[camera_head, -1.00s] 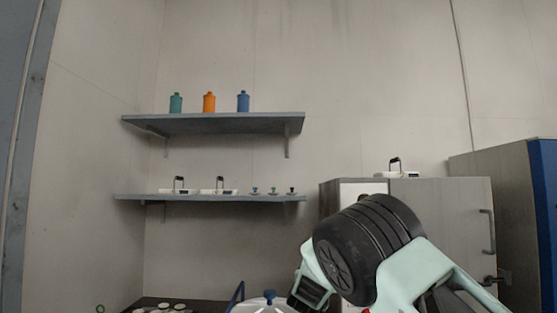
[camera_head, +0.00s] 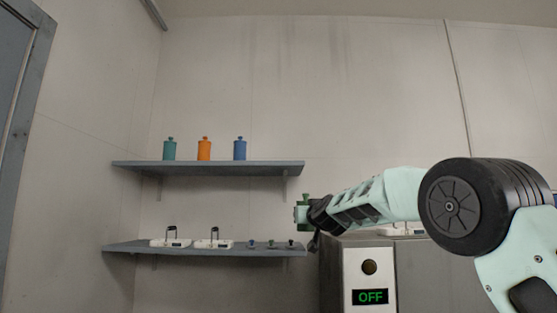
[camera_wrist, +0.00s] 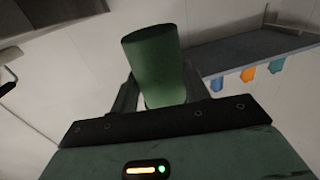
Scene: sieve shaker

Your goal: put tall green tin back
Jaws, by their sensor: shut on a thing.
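My gripper (camera_head: 312,212) is shut on a green tin (camera_head: 301,213). The tin is held in the air near the right end of the shelves, and its small green top shows above my fingers in the head view. In the wrist view the green tin (camera_wrist: 154,62) stands out between the two fingers (camera_wrist: 155,95), its plain round end facing away from the palm. Part of its side is hidden by my gripper. The upper shelf (camera_head: 215,168) bears a teal tin (camera_head: 169,150), an orange tin (camera_head: 204,149) and a blue tin (camera_head: 240,149).
The upper shelf is bare right of the blue tin. The lower shelf (camera_head: 130,247) holds two white handled things (camera_head: 171,242) and several small knobbed pieces (camera_head: 270,244). A grey cabinet (camera_head: 420,275) with an OFF display (camera_head: 370,297) stands below my arm.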

